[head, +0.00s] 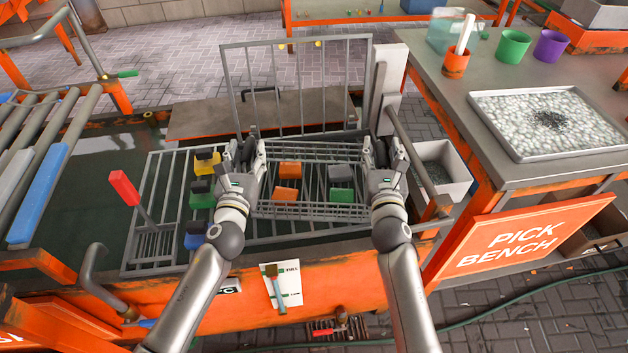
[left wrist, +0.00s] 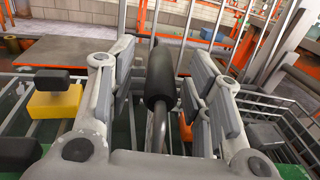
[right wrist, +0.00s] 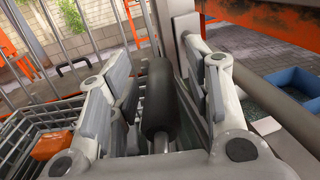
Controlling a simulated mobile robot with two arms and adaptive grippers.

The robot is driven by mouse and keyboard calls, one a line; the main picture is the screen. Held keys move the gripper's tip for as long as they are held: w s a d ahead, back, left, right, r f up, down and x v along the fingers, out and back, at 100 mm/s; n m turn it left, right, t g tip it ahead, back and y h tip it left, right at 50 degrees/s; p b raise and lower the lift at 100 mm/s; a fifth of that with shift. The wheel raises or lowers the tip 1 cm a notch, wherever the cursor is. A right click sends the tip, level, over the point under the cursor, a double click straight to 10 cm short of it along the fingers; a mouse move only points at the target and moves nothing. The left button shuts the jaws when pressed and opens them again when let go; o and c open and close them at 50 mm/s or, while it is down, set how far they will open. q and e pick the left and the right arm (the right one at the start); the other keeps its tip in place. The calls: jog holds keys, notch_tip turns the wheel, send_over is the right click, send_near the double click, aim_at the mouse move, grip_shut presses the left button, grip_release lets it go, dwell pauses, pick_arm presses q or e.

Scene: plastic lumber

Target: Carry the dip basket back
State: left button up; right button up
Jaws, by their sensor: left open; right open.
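The dip basket (head: 312,212) is a grey wire basket on the slatted grid over the tank. It holds orange blocks (head: 286,195), a grey block (head: 340,171) and a green block (head: 342,194). My left gripper (head: 246,155) is open at its left end; in the left wrist view a black handle grip (left wrist: 160,78) stands between the spread fingers with gaps beside it. My right gripper (head: 383,158) is open at the right end; in the right wrist view another black grip (right wrist: 158,95) stands between its fingers. Both handles are mostly hidden in the head view.
Yellow, green and blue blocks with dark tops stand left of the basket, including a yellow one (head: 205,165). A red-handled paddle (head: 125,188) leans farther left. A barred grey gate (head: 295,85) rises behind. The pick bench (head: 470,130) stands right, beside a grey bin (head: 440,170).

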pick_arm(q)
jog(key=shift+w, duration=0.1)
pick_arm(e)
jog(key=shift+w, duration=0.15)
pick_arm(q)
jog(key=shift+c, duration=0.2)
pick_arm(e)
jog(key=shift+c, duration=0.2)
pick_arm(q)
grip_shut()
pick_arm(e)
grip_shut()
pick_arm(q)
jog(key=shift+r, duration=0.15)
pick_arm(e)
jog(key=shift+r, duration=0.25)
